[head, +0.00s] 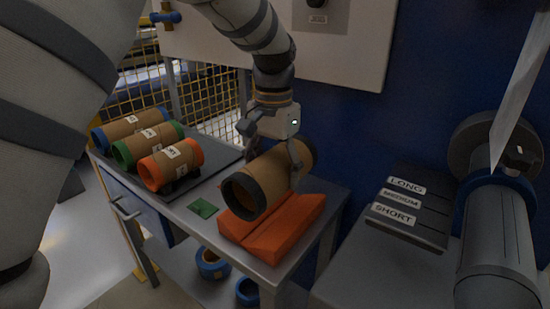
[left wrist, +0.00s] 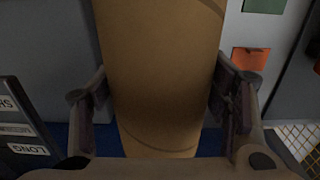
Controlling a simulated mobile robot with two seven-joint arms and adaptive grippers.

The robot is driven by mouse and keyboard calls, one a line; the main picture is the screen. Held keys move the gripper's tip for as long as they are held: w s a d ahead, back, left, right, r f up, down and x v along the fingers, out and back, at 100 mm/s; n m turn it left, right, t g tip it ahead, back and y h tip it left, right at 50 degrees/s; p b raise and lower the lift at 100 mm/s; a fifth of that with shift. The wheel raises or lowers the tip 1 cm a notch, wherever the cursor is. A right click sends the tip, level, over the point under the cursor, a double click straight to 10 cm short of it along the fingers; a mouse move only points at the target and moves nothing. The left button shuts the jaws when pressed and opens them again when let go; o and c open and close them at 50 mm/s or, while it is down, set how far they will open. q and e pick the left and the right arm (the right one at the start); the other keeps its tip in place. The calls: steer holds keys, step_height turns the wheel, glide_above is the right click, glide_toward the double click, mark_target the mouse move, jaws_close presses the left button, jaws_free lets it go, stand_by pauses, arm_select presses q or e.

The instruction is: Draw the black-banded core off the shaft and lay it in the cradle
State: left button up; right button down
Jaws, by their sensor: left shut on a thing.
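The brown core (head: 272,178) has a black band at its near end and a dark band near its far end. My left gripper (head: 271,160) is shut around its middle, from above. In the left wrist view the core (left wrist: 160,80) lies between the two fingers. The orange cradle (head: 290,222), a V-shaped block, is on the grey table beneath the core. I cannot tell whether the core touches it. A grey shaft-like cylinder (head: 497,245) with a blue collar stands at the right, with no core on it. My right gripper is not in view.
Blue-, green- and orange-banded cores (head: 170,165) lie on a dark tray at the table's left. A green card (head: 203,208) lies left of the cradle. A panel labelled LONG, MEDIUM, SHORT (head: 405,210) is to the right. Blue-ringed rolls (head: 212,263) sit on the lower shelf.

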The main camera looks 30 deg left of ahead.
arm_select(q)
steer(key=shift+w+f, duration=0.15)
steer(key=shift+f, duration=2.9)
steer(key=shift+f, duration=0.25)
steer(key=o, duration=1.4)
